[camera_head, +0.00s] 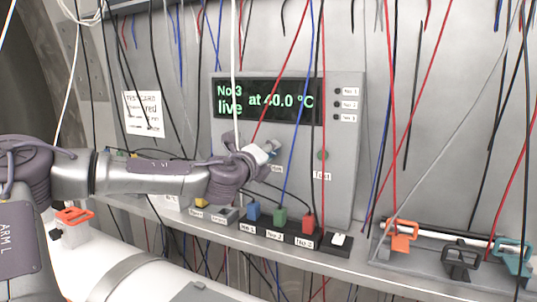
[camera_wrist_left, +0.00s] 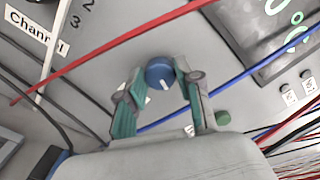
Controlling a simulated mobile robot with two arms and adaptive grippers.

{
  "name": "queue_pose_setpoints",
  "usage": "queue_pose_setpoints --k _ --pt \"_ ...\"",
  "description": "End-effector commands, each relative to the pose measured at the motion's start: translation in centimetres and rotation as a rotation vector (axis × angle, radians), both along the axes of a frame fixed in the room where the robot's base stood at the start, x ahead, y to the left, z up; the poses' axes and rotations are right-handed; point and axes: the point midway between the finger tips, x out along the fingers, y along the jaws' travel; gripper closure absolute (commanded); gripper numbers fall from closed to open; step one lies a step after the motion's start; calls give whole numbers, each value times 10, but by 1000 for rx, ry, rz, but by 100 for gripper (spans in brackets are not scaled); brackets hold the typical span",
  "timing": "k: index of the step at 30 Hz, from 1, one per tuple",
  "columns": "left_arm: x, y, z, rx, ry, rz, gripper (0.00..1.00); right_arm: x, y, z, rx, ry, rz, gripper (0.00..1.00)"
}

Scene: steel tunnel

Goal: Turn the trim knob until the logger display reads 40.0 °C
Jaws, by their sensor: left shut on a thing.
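The logger (camera_head: 343,150) is a grey panel box on the back wall. Its dark display (camera_head: 265,101) shows green text: "No 3 live at 40.0 °C". My left gripper (camera_head: 265,152) reaches in from the left to the panel face just below the display. In the left wrist view, my left gripper's fingers (camera_wrist_left: 161,72) are shut on a round blue knob (camera_wrist_left: 160,74) with a white pointer mark, which I take as the trim knob. The knob's own label is not readable. My right gripper is in neither view.
Red, blue, black and white wires hang across the panel. A green button (camera_head: 322,155) sits right of the gripper. Blue (camera_head: 253,212), green (camera_head: 280,216) and red (camera_head: 308,221) plugs stand on the ledge below. A rack with coloured clamps (camera_head: 400,237) is at right.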

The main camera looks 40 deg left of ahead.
Motion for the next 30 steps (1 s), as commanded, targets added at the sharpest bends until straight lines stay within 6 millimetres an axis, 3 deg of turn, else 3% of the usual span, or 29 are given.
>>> queue_pose_setpoints --k 10,26,27,30 --pt "0 0 -2 126 45 -1 100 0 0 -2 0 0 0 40" --pt "0 -1 -2 146 51 -2 100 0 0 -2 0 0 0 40" --pt "0 -1 -2 145 51 -2 61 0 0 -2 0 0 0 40" --pt "0 0 -2 146 50 -2 44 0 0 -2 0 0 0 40"
